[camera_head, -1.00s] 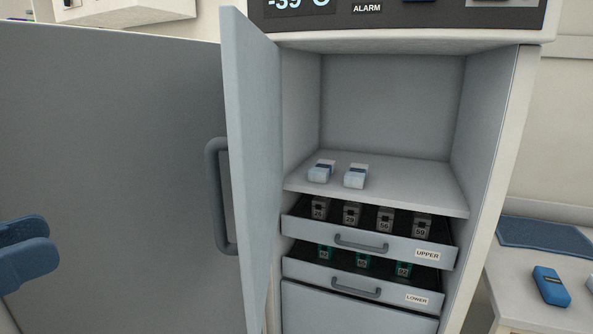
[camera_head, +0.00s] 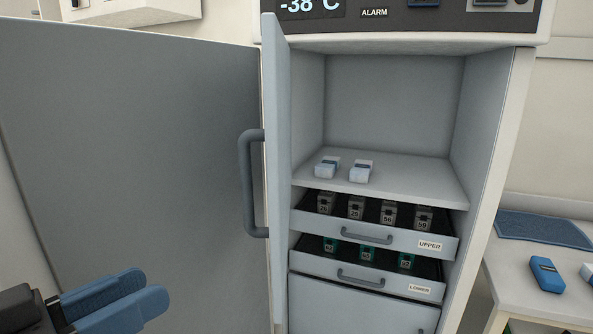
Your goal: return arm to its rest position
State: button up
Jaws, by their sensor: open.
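My gripper (camera_head: 148,287) shows at the lower left, with its two blue fingers apart and pointing right. Nothing shows between the fingers. It is in front of a large grey door panel (camera_head: 130,150), and I see clear space in the picture between it and the panel's dark handle (camera_head: 248,183). The rest of my arm is mostly out of view.
The cabinet's open compartment has a shelf (camera_head: 420,183) with two small pale boxes (camera_head: 327,167). The UPPER drawer (camera_head: 400,241) and LOWER drawer (camera_head: 395,283) are partly out, holding labelled cartridges. A side table at right holds a blue item (camera_head: 546,274).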

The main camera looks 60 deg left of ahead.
jog(key=w+d+f+n+g, duration=0.1)
jog(key=w+d+f+g, duration=0.1)
jog(key=w+d+f, duration=0.65)
jog(key=w+d+f+n+g, duration=0.1)
jog(key=w+d+f, duration=0.45)
jog(key=f, duration=0.65)
jog(key=w+d+f+h, duration=0.15)
jog(key=d+f, duration=0.35)
jog(key=d, duration=0.5)
jog(key=s+d+f+m+h, duration=0.1)
jog(key=s+d+m, duration=0.1)
jog(key=d, duration=0.6)
jog(key=s+d+m, duration=0.2)
jog(key=d, duration=0.6)
jog(key=s+d+r+m+t+h, duration=0.1)
jog(key=s+d+r+m+h, duration=0.1)
jog(key=d, duration=0.4)
jog(key=s+d+r+m+t+h, duration=0.1)
jog(key=s+d+r+m+h, duration=0.2)
jog(key=s+d+r, duration=0.2)
jog(key=shift+s+d+r, duration=0.25)
jog(key=shift+s+d, duration=0.7)
jog(key=shift+s, duration=0.2)
